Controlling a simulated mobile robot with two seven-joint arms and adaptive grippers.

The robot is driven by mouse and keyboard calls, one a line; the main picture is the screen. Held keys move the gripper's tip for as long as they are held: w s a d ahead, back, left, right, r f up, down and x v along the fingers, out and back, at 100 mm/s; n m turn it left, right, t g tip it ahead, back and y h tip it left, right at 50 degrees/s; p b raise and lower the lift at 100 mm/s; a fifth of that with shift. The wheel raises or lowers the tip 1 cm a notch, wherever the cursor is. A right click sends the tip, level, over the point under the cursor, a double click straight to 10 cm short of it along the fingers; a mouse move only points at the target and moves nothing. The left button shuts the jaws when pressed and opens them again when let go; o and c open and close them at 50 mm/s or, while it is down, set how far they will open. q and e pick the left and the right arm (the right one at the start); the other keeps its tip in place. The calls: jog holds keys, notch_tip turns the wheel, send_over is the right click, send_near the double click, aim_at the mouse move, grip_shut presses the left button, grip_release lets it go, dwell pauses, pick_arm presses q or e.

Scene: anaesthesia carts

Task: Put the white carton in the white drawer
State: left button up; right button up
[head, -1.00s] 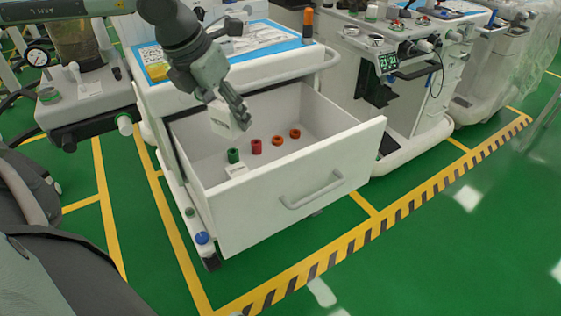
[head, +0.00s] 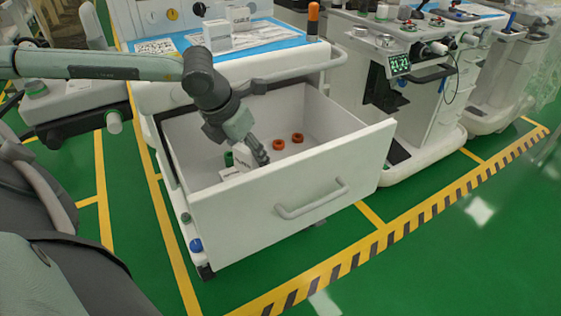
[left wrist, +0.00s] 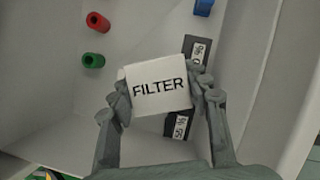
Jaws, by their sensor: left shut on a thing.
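My left gripper (head: 256,153) is inside the open white drawer (head: 300,192), low and near its front panel. It is shut on the white carton (left wrist: 158,88), marked FILTER, with one finger on each side in the left wrist view (left wrist: 160,95). In the head view the carton (head: 241,160) is partly hidden by the gripper. Whether it touches the drawer floor I cannot tell. My right gripper is not in view.
Dark-labelled items (left wrist: 178,125) lie beside and partly under the carton in the wrist view. White boxes (head: 217,35) stand on the blue-edged cart top.

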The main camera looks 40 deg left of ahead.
pick_arm(q)
jog(key=w+p, duration=0.3)
jog(key=w, duration=1.4)
jog(key=f, duration=0.7)
jog(key=shift+s+f+p, duration=0.3)
notch_tip(320, 180, down, 4)
jog(key=shift+f, duration=0.2)
jog(key=o, duration=1.2)
jog(key=shift+c, duration=0.2)
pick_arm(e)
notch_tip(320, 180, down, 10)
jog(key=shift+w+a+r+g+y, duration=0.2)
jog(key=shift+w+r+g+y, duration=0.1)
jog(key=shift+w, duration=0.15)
pick_arm(q)
jog(key=shift+r, duration=0.2)
